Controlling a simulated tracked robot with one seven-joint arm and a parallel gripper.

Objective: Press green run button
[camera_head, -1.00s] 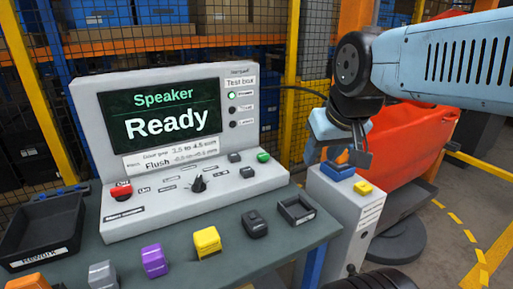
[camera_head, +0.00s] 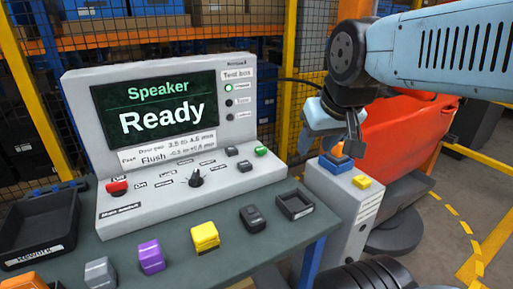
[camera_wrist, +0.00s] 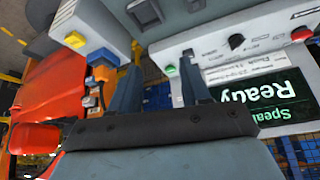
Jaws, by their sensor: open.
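The green button (camera_head: 261,151) sits at the right end of the sloped control panel of the grey test box (camera_head: 150,207). It also shows in the wrist view (camera_wrist: 170,70), ahead of and between my fingers. My gripper (camera_head: 338,143) is open and empty. In the head view it hangs to the right of the green button, over the grey pedestal, apart from the panel. In the wrist view both fingers of my gripper (camera_wrist: 162,55) point toward the panel side. The screen (camera_head: 160,113) reads "Speaker Ready".
A red button (camera_head: 117,187) and a black knob (camera_head: 196,178) share the panel. Coloured blocks, such as a yellow one (camera_head: 205,238), and black trays (camera_head: 295,204) stand on the bench. The grey pedestal (camera_head: 345,205) carries blue, orange and yellow parts. An orange bin (camera_head: 405,150) stands behind.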

